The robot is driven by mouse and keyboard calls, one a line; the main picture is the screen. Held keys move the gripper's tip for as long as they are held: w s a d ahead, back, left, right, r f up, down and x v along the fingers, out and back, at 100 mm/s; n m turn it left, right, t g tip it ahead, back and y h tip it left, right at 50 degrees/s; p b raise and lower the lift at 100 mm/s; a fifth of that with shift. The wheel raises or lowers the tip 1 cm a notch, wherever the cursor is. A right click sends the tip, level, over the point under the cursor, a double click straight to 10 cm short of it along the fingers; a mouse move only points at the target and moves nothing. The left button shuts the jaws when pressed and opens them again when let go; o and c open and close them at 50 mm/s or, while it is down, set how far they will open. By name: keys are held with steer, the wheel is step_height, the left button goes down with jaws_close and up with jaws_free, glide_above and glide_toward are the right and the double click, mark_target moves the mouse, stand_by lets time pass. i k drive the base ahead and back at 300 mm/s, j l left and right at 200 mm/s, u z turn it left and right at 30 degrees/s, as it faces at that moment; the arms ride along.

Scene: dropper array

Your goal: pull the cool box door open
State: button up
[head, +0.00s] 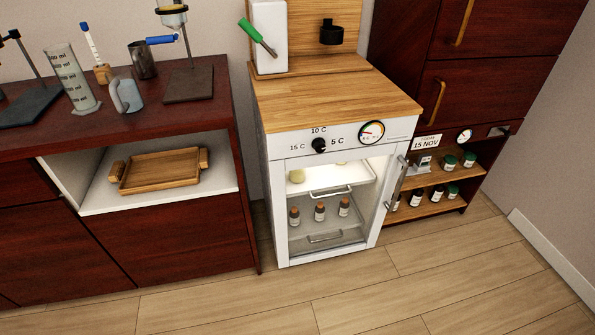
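The cool box (276,215) is a white cabinet with a wooden top, standing in the middle of the head view. Its front carries a black temperature knob (319,146) and a round gauge (371,132). The lit inside shows through the front, with small brown bottles (319,212) on a lower shelf. A vertical metal door handle (396,182) stands out at the right side of the front. I cannot tell whether a clear door pane covers the opening, or whether the door stands slightly ajar. My gripper is not in view.
A dark red bench (185,238) with glassware and a wooden tray (160,170) stands at the left. A low shelf with bottles (437,194) is close on the right, beside the handle. The wooden floor (400,290) in front is clear.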

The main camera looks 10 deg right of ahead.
mark_target(396, 151)
steer(key=i+l+z, duration=0.1)
steer(key=i+z, duration=0.2)
steer(key=i, duration=0.2)
steer(key=i+z, duration=0.3)
steer(key=i, duration=0.2)
